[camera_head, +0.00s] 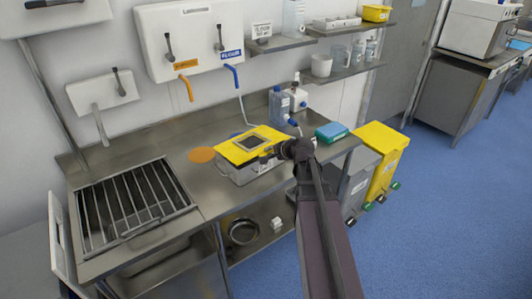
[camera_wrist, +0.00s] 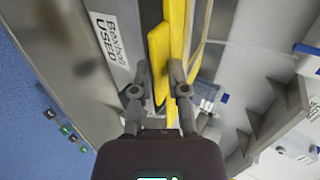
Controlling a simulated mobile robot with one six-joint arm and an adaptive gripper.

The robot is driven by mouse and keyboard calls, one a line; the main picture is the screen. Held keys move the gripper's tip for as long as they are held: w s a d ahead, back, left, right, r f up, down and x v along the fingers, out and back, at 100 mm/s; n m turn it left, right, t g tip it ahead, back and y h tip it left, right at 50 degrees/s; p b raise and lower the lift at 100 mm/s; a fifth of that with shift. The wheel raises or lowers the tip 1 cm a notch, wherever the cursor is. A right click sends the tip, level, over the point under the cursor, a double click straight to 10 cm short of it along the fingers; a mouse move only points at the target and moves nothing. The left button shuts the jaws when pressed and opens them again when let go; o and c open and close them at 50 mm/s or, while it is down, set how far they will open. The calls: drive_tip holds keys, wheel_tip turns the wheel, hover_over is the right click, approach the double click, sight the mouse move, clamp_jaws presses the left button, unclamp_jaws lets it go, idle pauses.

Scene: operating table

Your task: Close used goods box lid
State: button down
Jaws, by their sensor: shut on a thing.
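The used goods box (camera_head: 262,169) is a grey metal box on the steel counter. Its label reading "USED" shows in the wrist view (camera_wrist: 112,42). The yellow lid (camera_head: 228,153) lies over the top of the box, with a dark-framed opening in its middle. I cannot tell whether it sits flush all round. My gripper (camera_head: 270,153) is at the lid's right side. In the wrist view, the fingers (camera_wrist: 160,82) are shut on a yellow edge of the lid (camera_wrist: 158,50). The far side of the box is hidden.
A barred sink grate (camera_head: 135,200) is at left. Bottles (camera_head: 279,106) and a blue-green pack (camera_head: 331,132) stand to the right. Grey and yellow bins (camera_head: 382,150) stand beside the counter.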

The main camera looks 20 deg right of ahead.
drive_tip(key=shift+s+a+f+b, duration=0.1)
drive_tip(key=shift+f+b, duration=0.2)
drive_tip(key=shift+f, duration=0.25)
drive_tip(key=c, duration=0.6)
unclamp_jaws()
drive_tip(key=shift+c, duration=0.2)
drive_tip(key=shift+s+f, duration=0.1)
